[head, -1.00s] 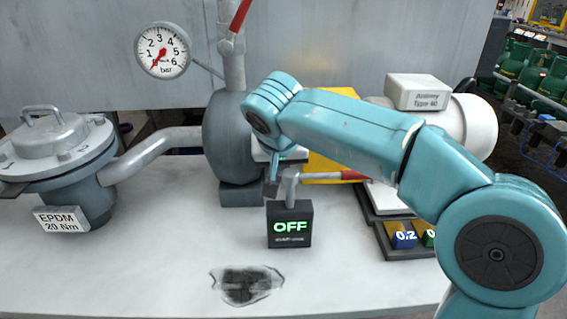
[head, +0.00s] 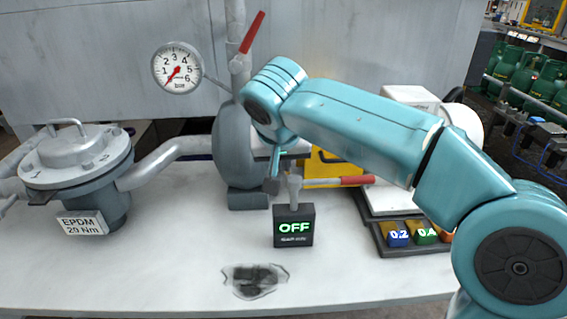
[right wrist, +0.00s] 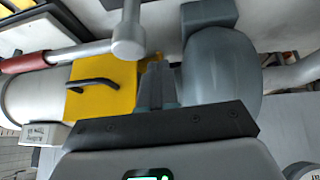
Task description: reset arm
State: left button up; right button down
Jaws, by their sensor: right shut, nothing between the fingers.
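My right arm, teal, reaches in from the right in the head view. I cannot tell whether the fingertips touch anything. My left gripper is not in view.
A lidded grey vessel (head: 80,165) labelled EPDM stands at the left, piped to the pump. A pressure gauge (head: 178,68) and red-handled lever (head: 252,32) are above. A red-handled valve lever (head: 357,181) and coloured blocks (head: 398,236) sit right. The bench front is clear except a dark patch.

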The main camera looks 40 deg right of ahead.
jog(key=p+v, duration=0.1)
jog(key=v, duration=0.4)
jog(key=shift+a+r, duration=0.1)
jog(key=shift+r, duration=0.05)
